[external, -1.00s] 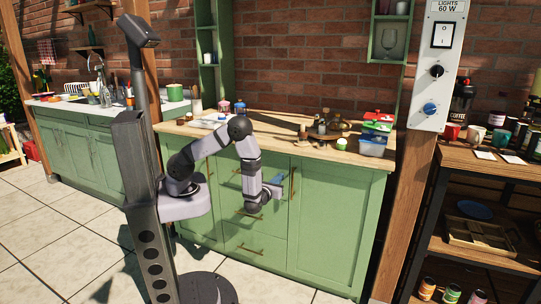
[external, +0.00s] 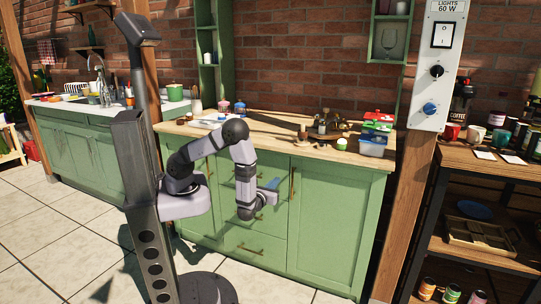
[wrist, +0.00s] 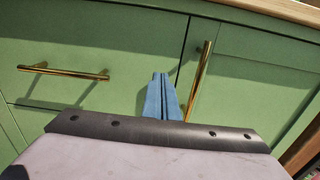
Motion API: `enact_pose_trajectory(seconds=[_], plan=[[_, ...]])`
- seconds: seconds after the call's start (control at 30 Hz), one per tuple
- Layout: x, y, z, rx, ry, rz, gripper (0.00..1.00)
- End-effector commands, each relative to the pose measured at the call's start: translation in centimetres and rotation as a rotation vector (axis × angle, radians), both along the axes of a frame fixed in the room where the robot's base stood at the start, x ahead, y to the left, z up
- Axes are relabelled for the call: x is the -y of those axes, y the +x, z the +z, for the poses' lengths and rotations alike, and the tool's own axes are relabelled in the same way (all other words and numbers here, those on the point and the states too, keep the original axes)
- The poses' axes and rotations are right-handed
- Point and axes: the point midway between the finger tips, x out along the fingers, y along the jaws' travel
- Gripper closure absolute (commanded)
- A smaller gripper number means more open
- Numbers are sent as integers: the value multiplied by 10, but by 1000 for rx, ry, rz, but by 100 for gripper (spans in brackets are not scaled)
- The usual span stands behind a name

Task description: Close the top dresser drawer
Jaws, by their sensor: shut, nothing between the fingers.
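The top drawer (wrist: 110,45) is a green panel under the countertop, with a horizontal brass handle (wrist: 62,72) left of my gripper in the wrist view. It looks about level with the cabinet around it; a small gap cannot be ruled out. In the external view my arm hides most of the top drawer. My gripper (wrist: 160,76) has blue fingers, shut together and empty, in front of the drawer's right part. Whether the tips touch the front cannot be told. My gripper also shows in the external view (external: 270,184), near the dresser front.
A cabinet door (external: 328,215) with a vertical brass handle (wrist: 199,75) is just right of my fingers. Lower drawers (external: 254,248) are below. The wooden countertop (external: 350,158) overhangs above and holds containers. The tiled floor in front is open.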

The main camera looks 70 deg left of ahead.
Motion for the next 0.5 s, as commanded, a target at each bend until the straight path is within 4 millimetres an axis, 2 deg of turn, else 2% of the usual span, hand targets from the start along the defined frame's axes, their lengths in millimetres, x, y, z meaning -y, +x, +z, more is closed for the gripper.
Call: enact_pose_trajectory(seconds=[0.03, 0.2, 0.5], plan=[[9, -6, 0, -1, -1, -7, 100], [30, -28, -1, -1, -1, -7, 100], [57, -56, -1, -1, -2, -4, 100]])
